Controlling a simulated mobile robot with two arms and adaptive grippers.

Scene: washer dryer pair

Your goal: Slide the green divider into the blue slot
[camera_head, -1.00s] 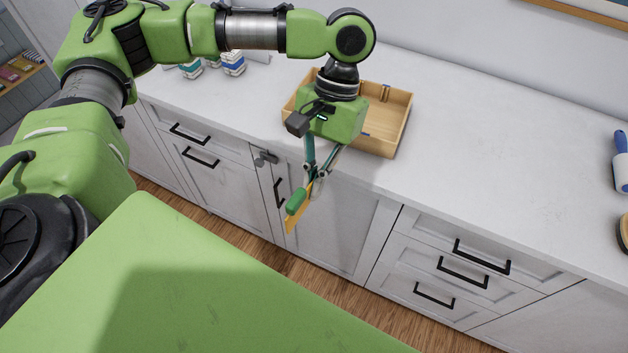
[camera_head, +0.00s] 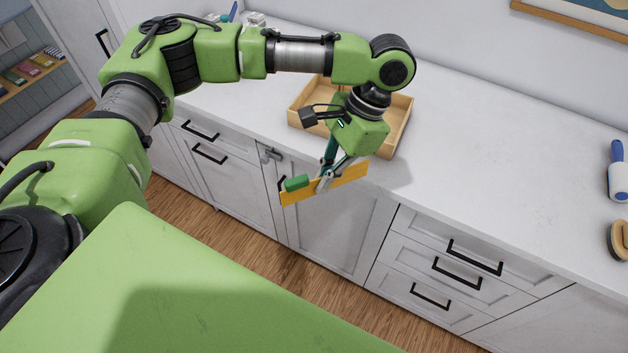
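My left gripper (camera_head: 326,180) points down in front of the counter edge. It is shut on a flat yellow-orange board with a green block at its left end, which I take as the green divider (camera_head: 297,184). The board is held roughly level lengthwise, clear of the cabinet front below the counter top. A wooden tray (camera_head: 398,122) sits on the counter behind the gripper, and my arm hides much of its inside. The blue slot cannot be made out in this view. My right gripper is not in view.
The white counter (camera_head: 480,150) is clear to the right of the tray. A blue-handled lint roller (camera_head: 618,178) and a brush (camera_head: 619,240) lie at the far right. Cabinet handles (camera_head: 458,272) stick out below the counter.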

